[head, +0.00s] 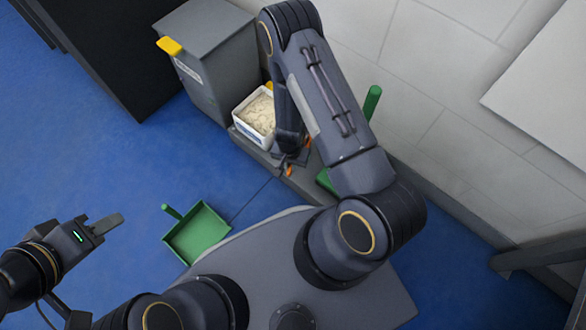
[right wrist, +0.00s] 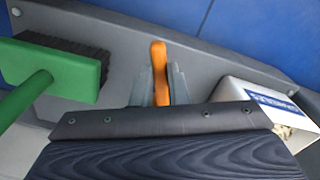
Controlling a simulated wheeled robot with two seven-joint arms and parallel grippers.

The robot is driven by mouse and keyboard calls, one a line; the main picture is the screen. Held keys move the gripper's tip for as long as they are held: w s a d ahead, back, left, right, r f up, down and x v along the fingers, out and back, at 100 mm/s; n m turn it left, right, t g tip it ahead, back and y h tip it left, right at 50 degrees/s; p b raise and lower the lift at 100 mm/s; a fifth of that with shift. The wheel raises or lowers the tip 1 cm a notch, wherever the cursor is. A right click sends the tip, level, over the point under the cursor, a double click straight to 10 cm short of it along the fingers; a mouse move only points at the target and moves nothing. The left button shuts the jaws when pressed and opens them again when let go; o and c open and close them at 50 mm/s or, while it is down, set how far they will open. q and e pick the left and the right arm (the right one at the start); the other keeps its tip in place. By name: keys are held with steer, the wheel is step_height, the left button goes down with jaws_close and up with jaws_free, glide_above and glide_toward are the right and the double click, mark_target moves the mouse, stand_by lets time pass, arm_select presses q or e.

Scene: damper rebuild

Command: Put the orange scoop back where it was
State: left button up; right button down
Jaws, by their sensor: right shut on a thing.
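The orange scoop (right wrist: 158,60) shows in the right wrist view as an orange handle between the two grey fingers of my right gripper (right wrist: 160,88). The gripper is shut on it, above a grey platform (right wrist: 125,25). In the head view, small bits of the orange scoop (head: 289,171) show by my right gripper (head: 295,158), just right of a white tub of pale granules (head: 258,110). The rest of the scoop is hidden. My left gripper (head: 105,224) is at the far left over the blue floor, away from these things; its opening is unclear.
A grey bin (head: 215,65) with a yellow handle stands behind the tub. A green brush (right wrist: 60,70) stands on the platform on the other side of the scoop. A green dustpan (head: 198,236) lies on the floor. A pale wall (head: 440,90) runs behind.

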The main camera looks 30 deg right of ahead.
steer(key=shift+w+d+f, duration=0.15)
steer(key=shift+d+f, duration=0.15)
steer(key=shift+f, duration=0.15)
steer(key=shift+d+f+b, duration=0.2)
steer(key=shift+f+b, duration=1.1)
steer(key=shift+f, duration=0.35)
steer(key=shift+f, duration=0.15)
steer(key=c, duration=1.4)
jaws_free()
steer(key=shift+c, duration=0.2)
